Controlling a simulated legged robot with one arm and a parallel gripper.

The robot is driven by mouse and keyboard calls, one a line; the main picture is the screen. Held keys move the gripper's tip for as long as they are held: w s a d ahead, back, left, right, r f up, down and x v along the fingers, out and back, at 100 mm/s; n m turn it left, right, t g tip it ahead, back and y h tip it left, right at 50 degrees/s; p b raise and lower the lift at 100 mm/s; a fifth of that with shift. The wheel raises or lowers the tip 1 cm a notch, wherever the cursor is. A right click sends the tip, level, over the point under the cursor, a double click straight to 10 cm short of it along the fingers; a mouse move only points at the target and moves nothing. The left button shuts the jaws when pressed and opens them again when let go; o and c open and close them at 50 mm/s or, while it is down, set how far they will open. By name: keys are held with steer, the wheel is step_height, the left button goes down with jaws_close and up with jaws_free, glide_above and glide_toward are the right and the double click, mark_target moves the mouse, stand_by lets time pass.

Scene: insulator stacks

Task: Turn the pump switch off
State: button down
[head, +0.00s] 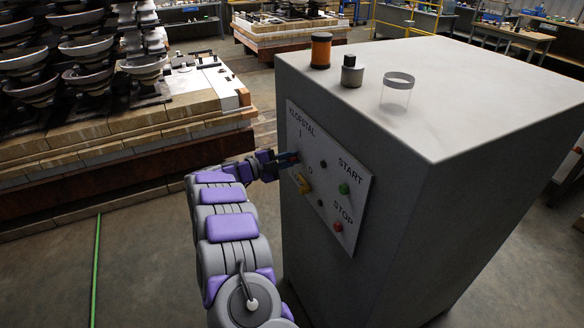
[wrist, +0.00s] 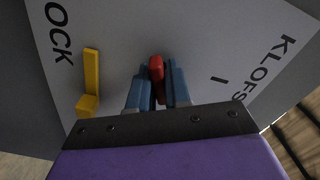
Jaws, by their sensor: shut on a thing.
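The control panel (head: 330,180) is a pale plate on the side of a grey cabinet. It bears a yellow lever switch (head: 303,183), a green button (head: 344,188) by START and a red button (head: 338,226) by STOP. My gripper (head: 290,160) is at the panel's upper left, near the mark I. In the wrist view, my gripper's blue fingers (wrist: 157,88) are shut on a red switch handle (wrist: 156,68). The yellow switch (wrist: 91,82) stands left of the fingers there, apart from them. The fingers hide part of the red handle. No label reading pump is legible.
The grey cabinet (head: 440,115) has an orange-brown jar (head: 321,50), a dark-capped container (head: 352,72) and a clear glass cylinder (head: 397,92) on top. Insulator stacks stand on a pallet (head: 120,135) at left. The floor between them is open around a green line (head: 96,265).

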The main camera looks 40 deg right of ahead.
steer(key=m+b, duration=0.2)
steer(key=shift+a+f+b, duration=0.25)
steer(key=shift+f+b, duration=0.1)
steer(key=shift+m+b, duration=0.85)
steer(key=shift+m, duration=0.65)
steer(key=shift+s, duration=0.1)
steer(key=c, duration=1.3)
jaws_free()
steer(key=shift+c, duration=0.2)
steer(key=shift+o, duration=0.9)
steer(key=shift+a+r, duration=0.1)
steer(key=shift+r, duration=0.1)
steer(key=p+v, duration=0.3)
steer(key=v, duration=1.4)
steer(key=shift+w+a, duration=0.2)
steer(key=shift+w, duration=0.05)
